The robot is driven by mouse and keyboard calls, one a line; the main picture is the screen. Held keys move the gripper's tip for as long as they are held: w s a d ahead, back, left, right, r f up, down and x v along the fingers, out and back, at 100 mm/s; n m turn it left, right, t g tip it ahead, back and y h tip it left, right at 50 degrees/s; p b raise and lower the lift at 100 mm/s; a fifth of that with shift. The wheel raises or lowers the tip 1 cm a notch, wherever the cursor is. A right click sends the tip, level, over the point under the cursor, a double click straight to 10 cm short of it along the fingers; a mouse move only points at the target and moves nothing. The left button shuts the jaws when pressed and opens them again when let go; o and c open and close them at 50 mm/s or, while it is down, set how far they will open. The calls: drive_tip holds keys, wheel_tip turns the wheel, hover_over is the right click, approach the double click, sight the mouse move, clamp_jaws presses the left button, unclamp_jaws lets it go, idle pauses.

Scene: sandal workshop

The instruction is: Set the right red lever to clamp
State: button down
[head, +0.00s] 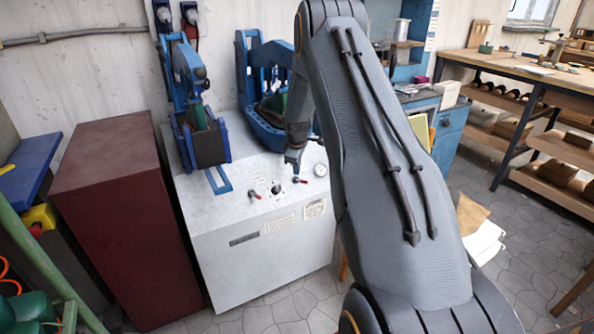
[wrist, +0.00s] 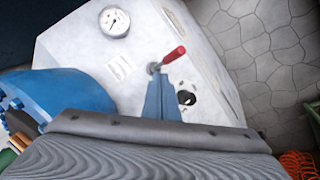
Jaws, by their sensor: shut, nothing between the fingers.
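The white machine (head: 260,235) has two red levers on its sloped top. The right red lever (head: 299,180) sits just left of the round gauge, partly close under my gripper (head: 293,160). In the wrist view the right red lever (wrist: 174,55) points up and to the right from its metal pivot. My gripper (wrist: 158,82) shows blue fingers, shut and empty, with the tips right by that pivot. I cannot tell whether they touch it. The left red lever (head: 254,194) is further left in the head view and does not show in the wrist view.
A black knob (head: 276,188) stands between the levers; it shows close beside my fingers in the wrist view (wrist: 186,97). The gauge (head: 320,170) is to the right. Blue presses (head: 190,75) rise behind. A dark red cabinet (head: 120,215) stands left.

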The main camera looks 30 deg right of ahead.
drive_tip(key=s+a+r, duration=0.4)
drive_tip(key=s+r, duration=0.2)
drive_tip(key=r, duration=0.2)
drive_tip(key=shift+s+a, duration=0.4)
drive_tip(key=shift+r, duration=0.1)
idle(0.5)
